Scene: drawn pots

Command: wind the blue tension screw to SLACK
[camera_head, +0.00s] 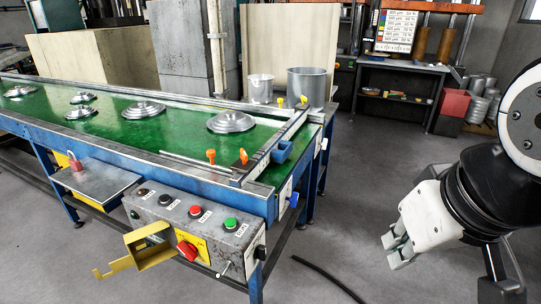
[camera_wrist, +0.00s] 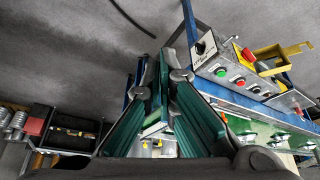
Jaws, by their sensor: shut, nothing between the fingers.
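A small blue knob (camera_head: 293,199), which looks like the blue tension screw, sits on a pale plate (camera_head: 285,190) at the near right end of the green-topped conveyor table (camera_head: 180,128). Any SLACK marking is too small to read. My gripper (camera_head: 398,252) hangs in the air right of the table, well apart from the knob, pointing down and left. Its fingers are shut and empty. In the wrist view my gripper's fingers (camera_wrist: 165,75) fill the middle, and I cannot make out the knob there.
A control box (camera_head: 190,222) with buttons, a red knob and an open yellow guard (camera_head: 150,248) projects from the table's front. A blue block (camera_head: 284,152) sits on the table's end. A dark cable (camera_head: 325,275) lies on the floor. Open floor separates my gripper from the table.

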